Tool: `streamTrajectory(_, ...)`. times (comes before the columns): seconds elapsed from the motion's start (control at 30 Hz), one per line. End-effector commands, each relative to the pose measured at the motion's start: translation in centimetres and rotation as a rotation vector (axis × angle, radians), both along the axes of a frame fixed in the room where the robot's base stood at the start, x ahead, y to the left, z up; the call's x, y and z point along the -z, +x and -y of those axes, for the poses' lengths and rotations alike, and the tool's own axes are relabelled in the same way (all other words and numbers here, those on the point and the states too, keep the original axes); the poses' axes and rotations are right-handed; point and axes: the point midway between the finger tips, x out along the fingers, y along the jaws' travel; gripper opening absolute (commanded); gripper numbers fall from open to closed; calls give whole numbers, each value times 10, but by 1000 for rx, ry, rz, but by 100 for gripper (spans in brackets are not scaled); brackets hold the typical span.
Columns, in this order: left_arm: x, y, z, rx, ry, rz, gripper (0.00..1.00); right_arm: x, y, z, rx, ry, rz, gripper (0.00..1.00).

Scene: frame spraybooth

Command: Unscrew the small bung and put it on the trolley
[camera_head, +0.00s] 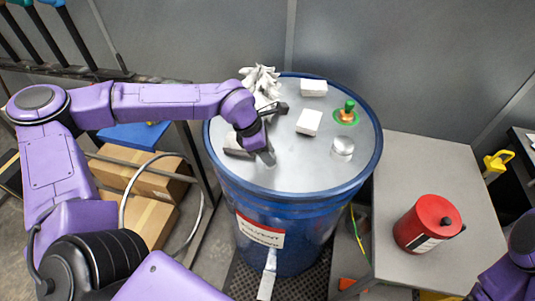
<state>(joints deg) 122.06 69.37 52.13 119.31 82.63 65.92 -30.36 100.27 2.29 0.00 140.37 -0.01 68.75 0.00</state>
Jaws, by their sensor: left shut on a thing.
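My left gripper (262,156) is low over the left part of the blue drum's grey lid (300,173). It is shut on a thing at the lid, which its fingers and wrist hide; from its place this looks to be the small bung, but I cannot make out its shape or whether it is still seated. A silver round cap (342,148) stands on the lid to the right of the gripper. The grey-topped trolley (410,157) stands at the right of the drum. My right gripper is out of view; only part of its purple arm shows at the lower right.
White gloves (260,82), two white blocks (313,87) (309,122) and a green-topped brass fitting (347,112) are on the lid. A red can (428,223) stands on the trolley, with free room behind it. Cardboard boxes (150,170) are at the left.

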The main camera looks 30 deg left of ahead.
Motion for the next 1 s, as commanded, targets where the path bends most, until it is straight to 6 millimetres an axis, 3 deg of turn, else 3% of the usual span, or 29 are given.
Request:
streamTrajectory(0.37, 1, 0, 0, -75, 0, 2, 10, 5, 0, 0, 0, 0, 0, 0)
streamTrajectory(0.53, 4, -1, 2, -295, 0, 5, 10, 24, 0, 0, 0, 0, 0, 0)
streamTrajectory(0.7, 1, -1, 2, -448, -1, 3, 10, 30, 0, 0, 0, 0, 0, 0)
streamTrajectory(1.0, 0, -1, 2, -468, -1, 2, 10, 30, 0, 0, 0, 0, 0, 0)
